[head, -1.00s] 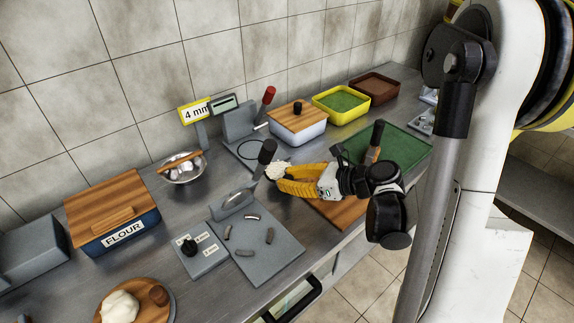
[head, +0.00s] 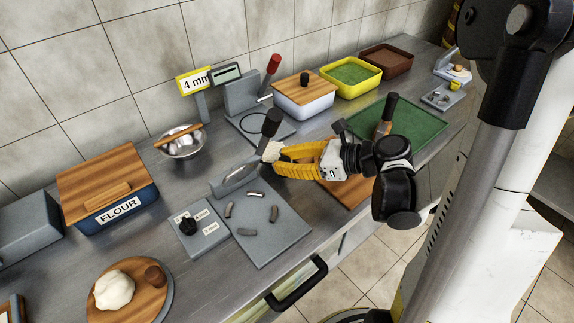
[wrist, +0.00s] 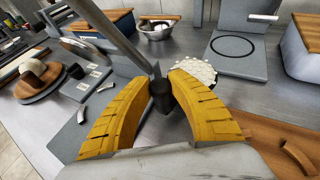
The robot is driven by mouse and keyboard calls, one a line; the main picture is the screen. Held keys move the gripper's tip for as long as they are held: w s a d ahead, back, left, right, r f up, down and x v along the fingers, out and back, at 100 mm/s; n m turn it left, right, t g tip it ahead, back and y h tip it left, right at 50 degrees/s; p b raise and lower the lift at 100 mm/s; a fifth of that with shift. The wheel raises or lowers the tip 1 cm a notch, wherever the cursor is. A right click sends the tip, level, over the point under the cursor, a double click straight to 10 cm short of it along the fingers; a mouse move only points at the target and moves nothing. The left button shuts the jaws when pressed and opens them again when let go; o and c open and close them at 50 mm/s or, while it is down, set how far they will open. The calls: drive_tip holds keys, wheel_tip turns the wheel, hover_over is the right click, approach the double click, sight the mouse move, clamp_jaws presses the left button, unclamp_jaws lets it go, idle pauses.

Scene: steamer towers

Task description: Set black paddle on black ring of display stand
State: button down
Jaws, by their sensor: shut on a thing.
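My gripper (wrist: 160,85) has yellow fingers closed around a small dark cylindrical piece (wrist: 160,97). A grey bar (wrist: 118,38) meets it and runs to the upper left of the wrist view. I cannot tell whether this piece is the black paddle. In the head view my gripper (head: 272,158) is above the counter, by a black handle (head: 271,122). A white beaded patch (wrist: 195,73) shows beyond the right finger. The black ring (head: 246,119) lies on a grey plate behind the gripper; it also shows in the wrist view (wrist: 232,37), apart from the gripper. Nothing lies inside it.
A grey board (head: 262,245) with several dark pieces lies in front. A black knob unit (head: 188,226), flour box (head: 92,190) and metal bowl (head: 182,150) stand left. A red-handled block (head: 240,92) and wooden-lidded box (head: 303,98) stand at the back.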

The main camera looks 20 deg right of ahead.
drive_tip(key=w, duration=1.7)
drive_tip(key=shift+w+d+f, duration=0.15)
drive_tip(key=shift+w+d, duration=0.1)
drive_tip(key=shift+f, duration=0.6)
drive_tip(key=shift+f, duration=0.45)
drive_tip(key=c, duration=1.5)
unclamp_jaws()
drive_tip(key=shift+s+a, duration=0.15)
drive_tip(key=shift+w+d+p+v, duration=0.15)
drive_tip(key=shift+p+v, duration=0.05)
drive_tip(key=shift+v, duration=0.9)
drive_tip(key=shift+w+d+p+v, duration=0.15)
drive_tip(key=shift+w+p+v, duration=0.1)
drive_tip(key=shift+v, duration=0.9)
drive_tip(key=shift+w+d+p+v, duration=0.1)
drive_tip(key=shift+d+p+v, duration=0.1)
drive_tip(key=shift+v, duration=0.9)
